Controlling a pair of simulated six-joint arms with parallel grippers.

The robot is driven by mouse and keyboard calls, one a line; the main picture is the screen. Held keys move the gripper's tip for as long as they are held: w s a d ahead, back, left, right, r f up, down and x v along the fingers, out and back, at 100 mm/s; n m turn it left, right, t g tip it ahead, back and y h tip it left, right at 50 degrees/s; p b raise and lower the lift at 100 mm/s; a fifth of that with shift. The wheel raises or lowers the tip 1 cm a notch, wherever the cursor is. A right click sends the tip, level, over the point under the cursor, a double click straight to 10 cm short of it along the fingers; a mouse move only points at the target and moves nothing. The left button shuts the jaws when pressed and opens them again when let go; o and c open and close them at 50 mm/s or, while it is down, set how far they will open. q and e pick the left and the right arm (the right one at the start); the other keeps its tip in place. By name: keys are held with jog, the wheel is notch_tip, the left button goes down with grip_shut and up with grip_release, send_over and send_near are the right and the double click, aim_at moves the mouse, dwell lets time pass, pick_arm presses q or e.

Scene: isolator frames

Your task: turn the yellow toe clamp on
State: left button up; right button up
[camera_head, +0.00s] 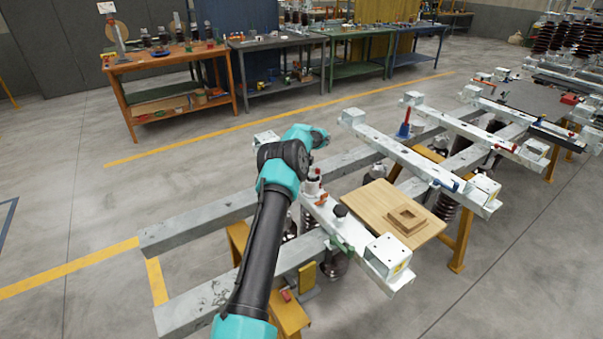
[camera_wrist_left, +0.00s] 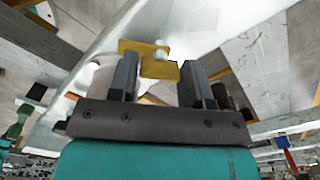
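In the left wrist view, the yellow toe clamp (camera_wrist_left: 158,68) shows as a flat, stepped yellow plate with a pale round knob on it, against a white beam (camera_wrist_left: 105,45). My left gripper (camera_wrist_left: 158,62) is open, its two dark fingers apart. The clamp lies at and just beyond the fingertips, partly behind the left finger. I cannot tell whether a finger touches it. In the head view my left arm reaches up to the near white crossbeam (camera_head: 345,232); its gripper and the clamp cannot be made out there. My right gripper is in neither view.
A yellow block (camera_head: 307,276) sits near the lower rail. Workbenches (camera_head: 170,80) stand behind; the floor at left is clear.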

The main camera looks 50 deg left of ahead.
pick_arm(q)
jog(key=o, duration=0.4)
jog(key=shift+c, duration=0.2)
jog(key=shift+r, duration=0.1)
notch_tip(320, 180, up, 17)
jog(key=shift+r, duration=0.15)
jog(key=shift+c, duration=0.4)
